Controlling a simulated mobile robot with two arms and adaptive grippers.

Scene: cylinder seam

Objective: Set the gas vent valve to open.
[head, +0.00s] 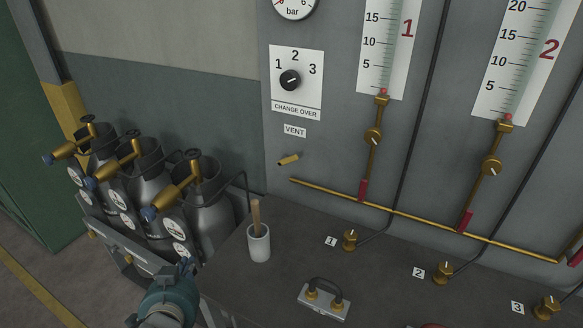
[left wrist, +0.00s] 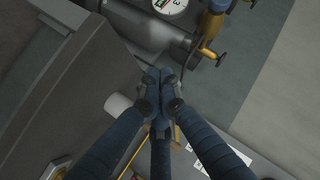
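The gas vent valve (head: 289,160) is a small brass lever on the grey wall panel, just below the VENT label (head: 295,130). It lies nearly sideways in the picture, its right end a little higher. I cannot tell from this whether it is open or closed. My left gripper (head: 187,266) is low in the head view, left of the bench and well apart from the valve. In the left wrist view, the left gripper's fingers (left wrist: 159,76) are drawn together with nothing seen between them. My right gripper is not in view.
Gas cylinders (head: 150,190) with brass valves stand at the left. A white cup (head: 259,244) with a wooden-handled tool stands at the bench's left end, below the vent valve. The change-over knob (head: 290,80) is above it. A brass pipe (head: 330,194) runs to its lower right.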

